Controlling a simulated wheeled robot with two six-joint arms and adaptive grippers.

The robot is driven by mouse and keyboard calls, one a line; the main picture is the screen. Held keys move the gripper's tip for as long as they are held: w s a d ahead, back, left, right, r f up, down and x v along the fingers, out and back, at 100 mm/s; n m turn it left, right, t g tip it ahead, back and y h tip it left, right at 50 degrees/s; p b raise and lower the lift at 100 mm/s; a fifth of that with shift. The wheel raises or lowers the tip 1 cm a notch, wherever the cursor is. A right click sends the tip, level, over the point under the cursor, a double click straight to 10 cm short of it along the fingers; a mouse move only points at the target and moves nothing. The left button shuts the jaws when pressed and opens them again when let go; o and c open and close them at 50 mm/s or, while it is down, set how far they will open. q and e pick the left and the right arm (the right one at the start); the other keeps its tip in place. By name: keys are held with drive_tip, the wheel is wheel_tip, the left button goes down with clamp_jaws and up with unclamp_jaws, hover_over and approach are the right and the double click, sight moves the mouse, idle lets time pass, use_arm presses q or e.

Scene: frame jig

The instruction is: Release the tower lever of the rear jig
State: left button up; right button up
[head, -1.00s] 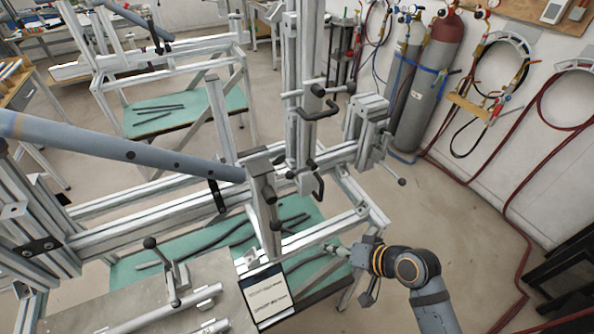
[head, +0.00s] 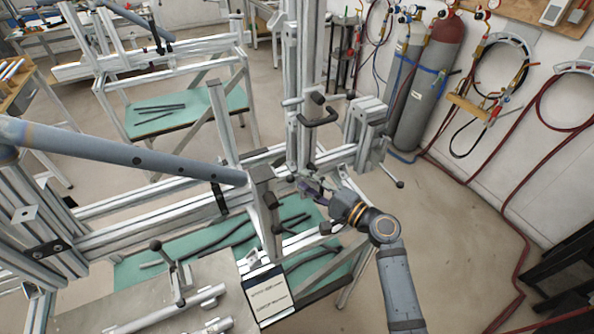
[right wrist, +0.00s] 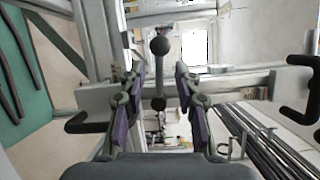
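The jig's upright metal tower (head: 308,75) stands in the middle of the head view. My right gripper (head: 312,190) is low on the tower's front side, at the carriage where the tower meets the horizontal beam, and hides part of it. In the right wrist view, a lever with a black ball knob (right wrist: 159,46) points up in the gap between the two fingers (right wrist: 161,72). The fingers are open, one on each side of its rod, with visible gaps. Its knob shows beyond the fingertips. My left gripper is not in view.
Black bent handles (right wrist: 302,88) flank the lever in the right wrist view. A blue-grey tube (head: 120,150) crosses from the left to the jig's post. Another ball lever (head: 399,183) sticks out right of the beam. Gas cylinders (head: 413,100) stand by the wall.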

sight(297, 176)
drive_tip(key=x, duration=0.4)
drive_tip(key=shift+p, duration=0.35)
drive_tip(key=shift+c, duration=0.3)
clamp_jaws()
